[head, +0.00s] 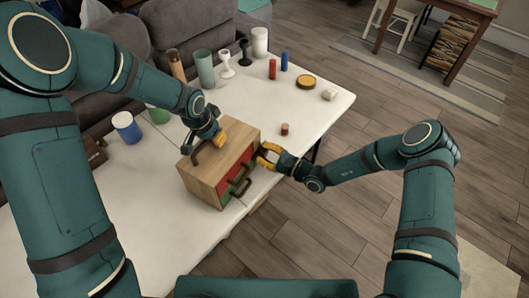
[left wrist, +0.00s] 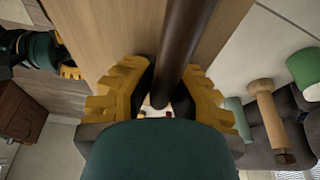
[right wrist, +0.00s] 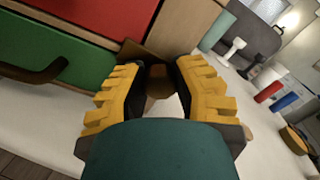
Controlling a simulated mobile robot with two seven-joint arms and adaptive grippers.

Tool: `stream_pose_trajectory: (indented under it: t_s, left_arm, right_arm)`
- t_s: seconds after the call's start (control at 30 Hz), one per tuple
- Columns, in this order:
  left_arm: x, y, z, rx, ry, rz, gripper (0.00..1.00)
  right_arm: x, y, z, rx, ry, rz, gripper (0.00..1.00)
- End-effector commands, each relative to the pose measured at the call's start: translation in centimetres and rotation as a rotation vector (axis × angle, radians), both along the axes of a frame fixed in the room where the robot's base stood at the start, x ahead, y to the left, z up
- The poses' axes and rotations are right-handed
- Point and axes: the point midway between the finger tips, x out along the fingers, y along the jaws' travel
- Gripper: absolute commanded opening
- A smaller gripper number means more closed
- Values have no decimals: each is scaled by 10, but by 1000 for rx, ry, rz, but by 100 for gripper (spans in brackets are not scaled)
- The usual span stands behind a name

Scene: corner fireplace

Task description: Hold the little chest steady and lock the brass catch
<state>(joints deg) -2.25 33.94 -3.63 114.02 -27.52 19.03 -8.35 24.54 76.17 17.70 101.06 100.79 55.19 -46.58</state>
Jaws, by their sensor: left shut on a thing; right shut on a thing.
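The little chest (head: 238,139) is a light wooden box standing on the white table, with red and green drawer fronts and dark handles. My left gripper (head: 214,137) is over its top, shut on the dark carrying handle (left wrist: 187,40), which runs between the fingers in the left wrist view. My right gripper (head: 266,155) is at the chest's right front edge. It is shut on a small brownish piece (right wrist: 158,80), apparently the brass catch, mostly hidden between the fingers. The red (right wrist: 90,15) and green (right wrist: 40,70) fronts lie left of it. Whether the catch is locked cannot be seen.
The white table (head: 320,105) bears a small brown jar (head: 284,129) just beyond the right gripper. A green vase (head: 204,68), white goblet (head: 226,62), red cylinder (head: 272,69) and blue cylinder (head: 284,61) stand farther back. A blue-and-white cup (head: 126,127) stands left. The table's front right edge is close.

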Motion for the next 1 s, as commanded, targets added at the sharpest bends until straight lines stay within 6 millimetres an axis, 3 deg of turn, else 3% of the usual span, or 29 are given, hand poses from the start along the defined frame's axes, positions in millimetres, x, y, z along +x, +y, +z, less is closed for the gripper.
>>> stream_pose_trajectory:
  t_s: [0.3, 0.33, 0.4, 0.77, 1.0]
  left_arm:
    - [-1, -3, -1, -3, 1, -4, 0]
    - [-1, -3, -1, -3, 1, -4, 0]
    - [-1, -2, -1, -2, 1, -4, 0]
    - [-1, -1, -1, 0, 3, -2, 0]
    - [-1, 0, -1, 1, 3, 0, 0]
  right_arm:
    - [-1, 4, 3, 7, -4, 6, 0]
    - [-1, 4, 3, 7, -4, 6, 35]
    - [-1, 3, 3, 6, -3, 6, 60]
    - [-1, -1, 1, 1, -1, 1, 60]
    - [-17, -30, 0, 1, 1, -2, 60]
